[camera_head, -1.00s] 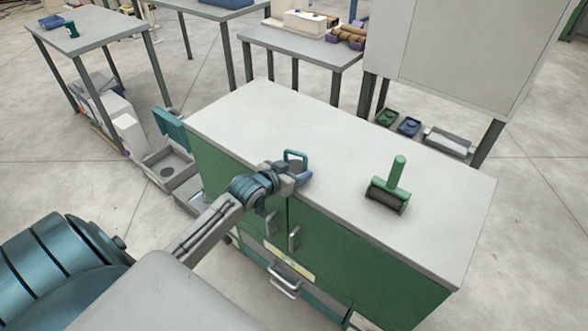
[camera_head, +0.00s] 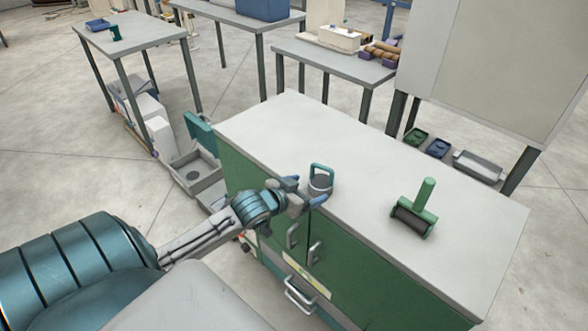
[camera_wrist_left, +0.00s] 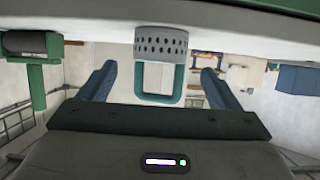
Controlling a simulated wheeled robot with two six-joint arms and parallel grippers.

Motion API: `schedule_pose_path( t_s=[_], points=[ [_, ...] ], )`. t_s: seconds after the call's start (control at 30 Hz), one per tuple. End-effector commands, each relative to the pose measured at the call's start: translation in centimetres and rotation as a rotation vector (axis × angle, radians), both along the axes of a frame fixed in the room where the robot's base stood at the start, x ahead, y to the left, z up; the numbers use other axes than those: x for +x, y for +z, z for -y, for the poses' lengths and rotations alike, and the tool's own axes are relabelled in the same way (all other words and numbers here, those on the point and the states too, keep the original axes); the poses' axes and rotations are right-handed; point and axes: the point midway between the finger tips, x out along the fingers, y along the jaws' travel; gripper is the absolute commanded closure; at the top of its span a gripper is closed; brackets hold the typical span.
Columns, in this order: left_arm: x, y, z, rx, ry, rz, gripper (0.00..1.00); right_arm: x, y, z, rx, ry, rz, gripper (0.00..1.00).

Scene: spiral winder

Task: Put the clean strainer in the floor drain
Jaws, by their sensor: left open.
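The strainer (camera_head: 320,184) has a grey perforated cup and a teal loop handle. It stands on the cabinet top near its front edge. In the left wrist view the strainer's cup (camera_wrist_left: 161,43) shows inverted, its handle lying between my finger lines. My left gripper (camera_head: 306,194) is open beside the strainer. In the wrist view its two blue fingers (camera_wrist_left: 160,78) stand apart on either side of the handle, with gaps visible. A grey basin (camera_head: 196,178) with a dark round opening and a raised teal flap sits left of the cabinet; I cannot tell if this is the floor drain. My right gripper is not in view.
The green cabinet's pale top (camera_head: 300,130) is mostly clear. A green-handled roller (camera_head: 415,216) lies on it to the right. Door handles and a drawer handle (camera_head: 300,296) stick out in front. Tables stand behind, and a large grey panel (camera_head: 490,70) rises at the back right.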

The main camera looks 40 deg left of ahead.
Motion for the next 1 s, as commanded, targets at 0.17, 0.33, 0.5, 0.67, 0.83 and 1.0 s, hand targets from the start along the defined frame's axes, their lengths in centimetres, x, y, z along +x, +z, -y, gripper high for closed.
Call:
schedule_pose_path(
  t_s=[0.17,0.33,0.5,0.67,0.83,1.0],
  points=[
    [-3.0,1.2,-0.3,0.005,-0.003,-0.003,0.15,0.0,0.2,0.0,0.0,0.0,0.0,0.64],
    [-4.5,1.8,-0.4,0.004,0.001,-0.002,0.15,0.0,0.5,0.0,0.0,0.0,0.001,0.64],
    [-5.1,2.1,-0.4,0.0,0.0,0.0,0.15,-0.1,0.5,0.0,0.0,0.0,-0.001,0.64],
    [-5.1,2.1,-0.4,-0.001,0.0,0.001,0.15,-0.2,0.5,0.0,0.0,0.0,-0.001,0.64],
    [-4.8,0.3,-1.5,0.007,0.025,-0.019,0.15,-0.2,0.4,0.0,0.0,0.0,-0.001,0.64],
    [-5.0,-9.3,-6.4,0.05,0.129,-0.134,0.15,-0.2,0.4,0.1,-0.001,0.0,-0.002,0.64]
  ],
)
